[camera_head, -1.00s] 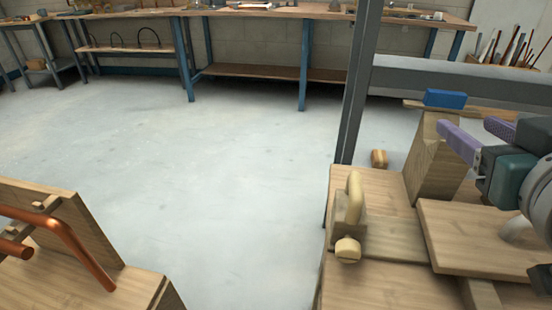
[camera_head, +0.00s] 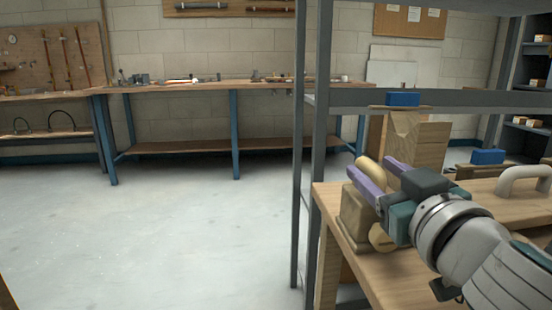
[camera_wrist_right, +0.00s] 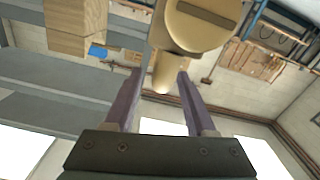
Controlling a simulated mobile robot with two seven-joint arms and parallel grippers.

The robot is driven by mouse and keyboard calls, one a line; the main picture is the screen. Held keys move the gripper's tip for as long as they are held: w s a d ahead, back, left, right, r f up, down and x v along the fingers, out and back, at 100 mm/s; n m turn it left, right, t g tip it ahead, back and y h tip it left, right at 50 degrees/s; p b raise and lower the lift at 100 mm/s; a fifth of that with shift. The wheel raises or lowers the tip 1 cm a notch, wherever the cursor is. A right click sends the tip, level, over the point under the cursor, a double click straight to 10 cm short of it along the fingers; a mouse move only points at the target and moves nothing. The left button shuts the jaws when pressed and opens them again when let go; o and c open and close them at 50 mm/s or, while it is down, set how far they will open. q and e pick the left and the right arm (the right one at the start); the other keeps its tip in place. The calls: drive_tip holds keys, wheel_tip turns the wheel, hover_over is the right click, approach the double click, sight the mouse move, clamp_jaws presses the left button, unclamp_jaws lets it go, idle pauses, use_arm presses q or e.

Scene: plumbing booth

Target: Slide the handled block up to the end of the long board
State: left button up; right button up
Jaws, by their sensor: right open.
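The handled block (camera_head: 354,217) is a wooden block with a rounded pale-yellow handle (camera_head: 370,170) on top and a round knob (camera_head: 382,238) at its near side. It stands near the left edge of the wooden worktop. My right gripper (camera_head: 371,164) has its purple fingers apart, one on each side of the handle; contact cannot be told. The right wrist view shows the knob (camera_wrist_right: 196,25) close above and the handle's tip (camera_wrist_right: 163,75) between the open fingers (camera_wrist_right: 157,75). My gripper and wrist hide much of the surface around the block, so the long board cannot be made out clearly. My left gripper is out of view.
A notched wooden block (camera_head: 418,148) stands behind my gripper, with a blue piece (camera_head: 403,99) above it. A pale handle (camera_head: 525,175) stands on the worktop (camera_head: 385,275) at right. A grey upright post (camera_head: 318,150) is close left. The floor (camera_head: 170,240) is clear.

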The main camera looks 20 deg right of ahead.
sight(362, 161)
drive_tip(key=shift+x, duration=2.4)
clamp_jaws()
